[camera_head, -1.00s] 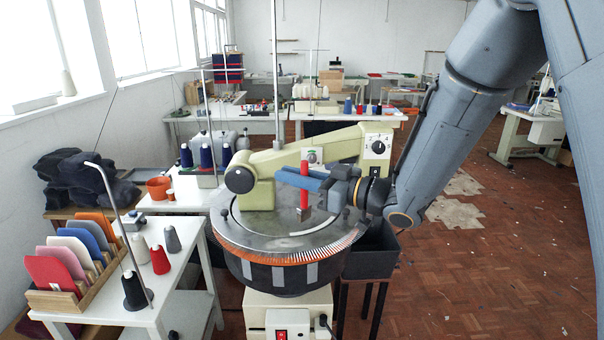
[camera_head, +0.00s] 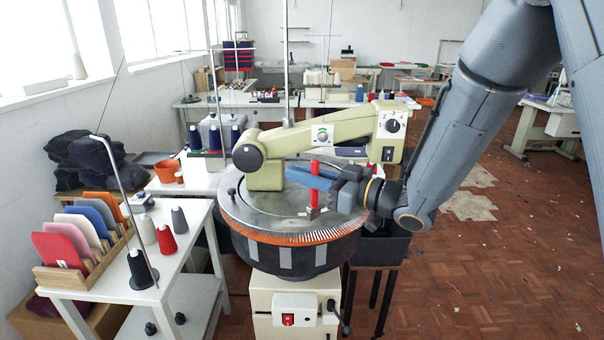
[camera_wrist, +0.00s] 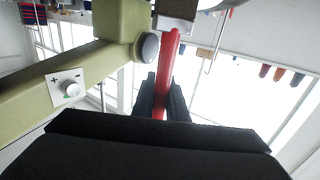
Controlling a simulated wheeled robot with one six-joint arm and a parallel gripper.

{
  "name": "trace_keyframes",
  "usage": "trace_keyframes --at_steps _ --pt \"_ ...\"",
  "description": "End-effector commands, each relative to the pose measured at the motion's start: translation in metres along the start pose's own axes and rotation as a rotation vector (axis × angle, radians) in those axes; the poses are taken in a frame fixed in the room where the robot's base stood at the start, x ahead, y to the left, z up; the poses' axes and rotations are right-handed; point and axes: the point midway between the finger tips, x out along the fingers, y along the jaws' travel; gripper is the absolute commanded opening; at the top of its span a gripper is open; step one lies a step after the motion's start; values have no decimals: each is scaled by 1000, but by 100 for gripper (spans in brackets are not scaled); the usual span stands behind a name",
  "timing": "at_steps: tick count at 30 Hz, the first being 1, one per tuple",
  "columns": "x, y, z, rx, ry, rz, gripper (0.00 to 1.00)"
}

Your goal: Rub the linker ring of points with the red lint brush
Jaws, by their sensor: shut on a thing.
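The linker (camera_head: 285,262) is a round machine with a pale green arm above it. Its ring of points (camera_head: 300,238) runs around the rim, with an orange band showing at the front. My gripper (camera_head: 318,183) is shut on the red lint brush (camera_head: 315,172), which stands about upright over the machine's top near the right front rim. In the wrist view the red handle (camera_wrist: 168,75) sits between the dark fingers (camera_wrist: 163,100), with a pale brush head (camera_wrist: 176,14) at its end. Whether the head touches the points I cannot tell.
The green machine arm (camera_head: 340,132) passes close behind my gripper. A white side table (camera_head: 150,285) at left holds thread cones and a wooden rack (camera_head: 90,262) of coloured pieces. A dark bin (camera_head: 385,245) stands at right. Open floor (camera_head: 490,280) lies further right.

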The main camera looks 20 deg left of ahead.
Motion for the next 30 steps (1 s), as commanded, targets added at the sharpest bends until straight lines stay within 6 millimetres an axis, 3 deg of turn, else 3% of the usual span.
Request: trace_keyframes --at_steps 30 --pt "0 0 12 0 0 0 0"
